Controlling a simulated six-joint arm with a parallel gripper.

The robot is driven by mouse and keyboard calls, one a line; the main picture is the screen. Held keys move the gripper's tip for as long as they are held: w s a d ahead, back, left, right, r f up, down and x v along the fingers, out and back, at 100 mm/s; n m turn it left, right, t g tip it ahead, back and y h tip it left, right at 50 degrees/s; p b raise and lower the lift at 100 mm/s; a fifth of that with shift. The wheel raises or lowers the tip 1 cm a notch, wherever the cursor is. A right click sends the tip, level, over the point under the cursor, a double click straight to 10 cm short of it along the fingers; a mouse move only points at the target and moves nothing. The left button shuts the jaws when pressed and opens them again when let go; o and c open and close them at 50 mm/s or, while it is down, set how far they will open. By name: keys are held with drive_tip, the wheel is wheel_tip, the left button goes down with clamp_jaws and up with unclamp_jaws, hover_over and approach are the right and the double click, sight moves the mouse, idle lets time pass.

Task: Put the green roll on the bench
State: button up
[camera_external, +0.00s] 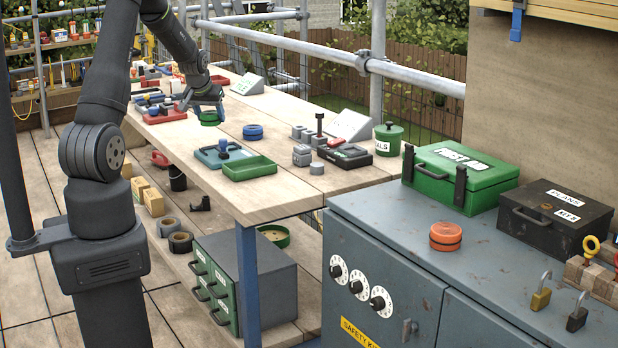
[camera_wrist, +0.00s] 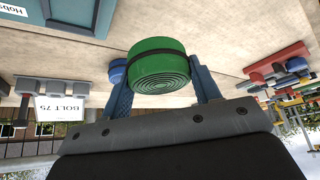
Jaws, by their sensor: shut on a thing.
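The green roll (camera_external: 209,119) is between the fingers of my gripper (camera_external: 208,106), at or just above the wooden bench (camera_external: 190,143). I cannot tell whether its underside touches the boards. In the wrist view, the green roll (camera_wrist: 160,62) has a dark band and a ringed end face. My gripper (camera_wrist: 161,70) is shut on it, with one blue finger on each side. A blue roll (camera_external: 253,132) stands on the bench to the right of my gripper. In the wrist view it is partly hidden (camera_wrist: 117,70).
A red tray (camera_external: 163,114) with tools lies close to the left of my gripper. A blue tray (camera_external: 210,157) and a green tray (camera_external: 250,170) lie nearer the camera. Grey blocks and a sign (camera_external: 349,125) stand farther right. Bare boards surround the blue roll.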

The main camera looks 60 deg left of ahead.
drive_tip(key=a+f, duration=0.1)
drive_tip(key=s+a+f, duration=0.1)
drive_tip(key=a, duration=0.1)
drive_tip(key=a+f, duration=0.1)
drive_tip(key=a, duration=0.1)
drive_tip(key=shift+s, duration=0.15)
drive_tip(key=shift+f, duration=2)
drive_tip(key=o, duration=1)
drive_tip(key=shift+f, duration=0.15)
drive_tip(key=shift+d+r, duration=0.1)
drive_tip(key=shift+r, duration=0.25)
drive_tip(key=v, duration=1.1)
drive_tip(key=shift+s+d+r, duration=0.15)
drive_tip(key=shift+s+r, duration=0.05)
drive_tip(key=shift+r, duration=0.05)
